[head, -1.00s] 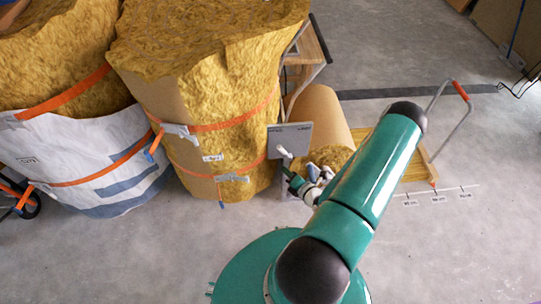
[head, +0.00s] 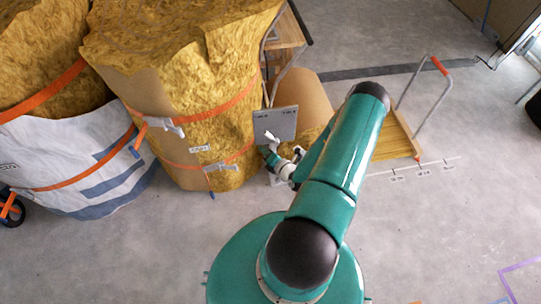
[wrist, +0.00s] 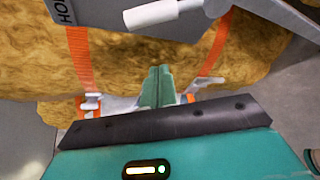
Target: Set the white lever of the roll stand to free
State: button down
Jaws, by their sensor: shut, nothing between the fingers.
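The white lever (head: 271,137) sits on the front of a small grey plate (head: 275,124) on the roll stand. In the wrist view the white handle (wrist: 151,14) lies near the top edge, on a grey arm. The plate (wrist: 62,12) shows there at the upper left with part of a label starting "HO". My gripper (head: 269,156) is just below the lever in the head view. In the wrist view its green fingertips (wrist: 158,82) are together and empty, with a visible gap to the handle. The lever's exact setting is hard to read.
A large strapped yellow insulation roll (head: 190,80) stands left of the plate, close to my gripper. A brown roll (head: 303,98) lies behind the plate. A cart with a red-gripped handle (head: 432,95) stands at right.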

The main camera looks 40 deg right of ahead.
aim_at(268, 137)
jog(key=d, duration=0.1)
jog(key=w+d, duration=0.1)
jog(key=w+d+r, duration=0.1)
jog(key=shift+w+d, duration=0.25)
jog(key=shift+d, duration=0.1)
jog(key=shift+s+d+r+m+t, duration=0.15)
jog(key=shift+d+r+m+t, duration=0.15)
jog(key=shift+m+t, duration=0.2)
dwell(0.5)
jog(key=shift+s+d+r+m+t, duration=0.15)
jog(key=shift+s+d+m+t, duration=0.15)
jog(key=shift+d+m, duration=0.15)
jog(key=s+d+m+t, duration=0.1)
jog(key=m, duration=0.1)
jog(key=s+d+m+t, duration=0.1)
jog(key=d+m, duration=0.1)
jog(key=m, duration=0.1)
jog(key=s+d+m+t, duration=0.1)
jog(key=m, duration=0.1)
jog(key=shift+s+d+r+m+t, duration=0.1)
jog(key=shift+d+r+m+t, duration=0.05)
jog(key=shift+d+m+t, duration=0.2)
dwell(0.3)
